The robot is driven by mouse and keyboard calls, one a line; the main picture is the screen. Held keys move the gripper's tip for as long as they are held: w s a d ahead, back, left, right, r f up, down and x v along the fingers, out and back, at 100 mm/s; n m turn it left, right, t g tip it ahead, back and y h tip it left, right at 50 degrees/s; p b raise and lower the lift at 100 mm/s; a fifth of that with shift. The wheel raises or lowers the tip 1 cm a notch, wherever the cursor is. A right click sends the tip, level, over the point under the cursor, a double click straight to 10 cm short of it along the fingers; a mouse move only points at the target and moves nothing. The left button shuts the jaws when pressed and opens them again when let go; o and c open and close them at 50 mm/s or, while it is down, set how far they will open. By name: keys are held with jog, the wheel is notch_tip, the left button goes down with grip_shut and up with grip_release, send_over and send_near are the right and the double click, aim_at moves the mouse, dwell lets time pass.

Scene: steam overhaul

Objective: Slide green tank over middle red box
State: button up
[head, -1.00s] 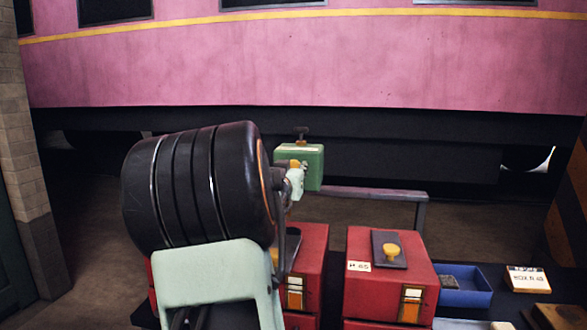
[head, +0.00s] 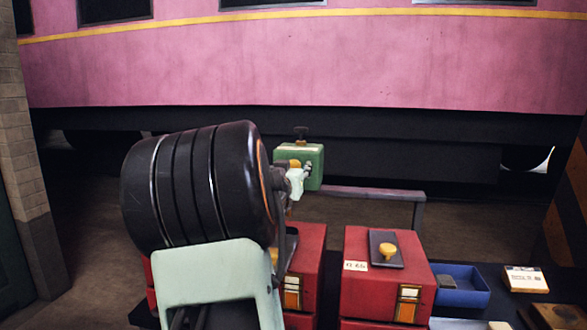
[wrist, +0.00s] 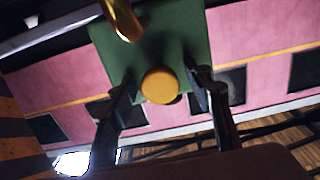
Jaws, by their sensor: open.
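The green tank (head: 313,153) is a boxy green block with a dark knob on top, high beyond the red boxes in the head view. What holds it up is unclear. My gripper (head: 305,168) is at the tank's near face. In the wrist view my open gripper (wrist: 160,78) has one finger on each side of a round orange knob on the green tank (wrist: 165,40); finger contact is unclear. The middle red box (head: 308,252) is partly hidden by my arm. The right red box (head: 360,290) has a dark plate and yellow knob on top.
A grey rail (head: 372,192) runs behind the boxes, right of the tank. A blue tray (head: 470,297) and a white labelled block (head: 526,279) lie at the right. A pink railcar (head: 400,60) fills the background. Part of another red box shows left of my arm.

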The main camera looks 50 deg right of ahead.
jog(key=shift+a, duration=0.1)
jog(key=v, duration=1.2)
